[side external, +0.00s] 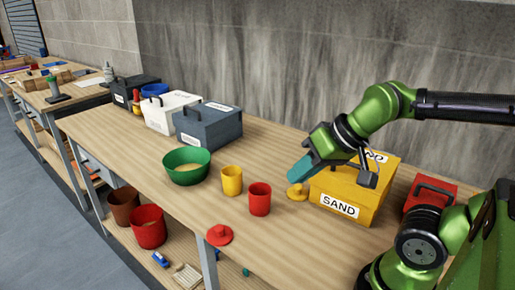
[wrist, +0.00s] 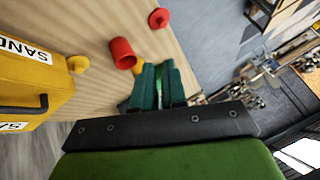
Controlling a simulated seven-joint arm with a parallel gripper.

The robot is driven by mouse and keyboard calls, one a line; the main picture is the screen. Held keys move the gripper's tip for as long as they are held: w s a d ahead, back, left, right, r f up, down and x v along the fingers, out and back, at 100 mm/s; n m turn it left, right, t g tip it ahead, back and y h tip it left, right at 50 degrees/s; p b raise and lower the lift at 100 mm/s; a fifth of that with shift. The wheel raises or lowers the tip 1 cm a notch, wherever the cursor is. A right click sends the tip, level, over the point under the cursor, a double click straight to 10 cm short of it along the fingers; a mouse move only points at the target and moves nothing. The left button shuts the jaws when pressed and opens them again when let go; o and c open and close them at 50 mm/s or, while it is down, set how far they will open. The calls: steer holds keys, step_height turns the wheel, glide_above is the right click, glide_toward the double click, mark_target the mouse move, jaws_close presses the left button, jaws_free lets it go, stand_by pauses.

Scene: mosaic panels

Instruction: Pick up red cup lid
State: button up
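The red lid (side external: 219,235) lies flat near the front edge of the wooden table, knob up. It also shows in the wrist view (wrist: 159,18) at the top, beyond the fingers. The red cup (side external: 260,198) stands upright behind and right of the lid; in the wrist view it is left of the fingers (wrist: 121,52). My gripper (side external: 297,174) has teal fingers and hangs above the table near the yellow box, up and right of the lid and apart from it. The fingers show close together in the wrist view (wrist: 158,70), with nothing seen between them; how far they are apart is unclear.
A yellow cup (side external: 231,180) stands beside the red cup. A yellow lid (side external: 297,192) lies by the yellow SAND box (side external: 350,193). A green bowl (side external: 187,167), grey box (side external: 208,127) and white box (side external: 171,112) stand further left. A red box (side external: 430,192) is at right.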

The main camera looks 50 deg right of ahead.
steer(key=o, duration=1.6)
steer(key=shift+a+r, duration=0.1)
steer(key=n+g+h, duration=0.2)
steer(key=n+g, duration=0.3)
steer(key=g, duration=0.2)
glide_above(219, 227)
steer(key=f, duration=1.8)
steer(key=shift+s+a, duration=0.25)
steer(key=shift+a, duration=0.05)
steer(key=shift+w+d+f, duration=0.15)
steer(key=shift+f, duration=1.4)
steer(key=shift+w+d+f, duration=0.15)
steer(key=shift+f, duration=1.4)
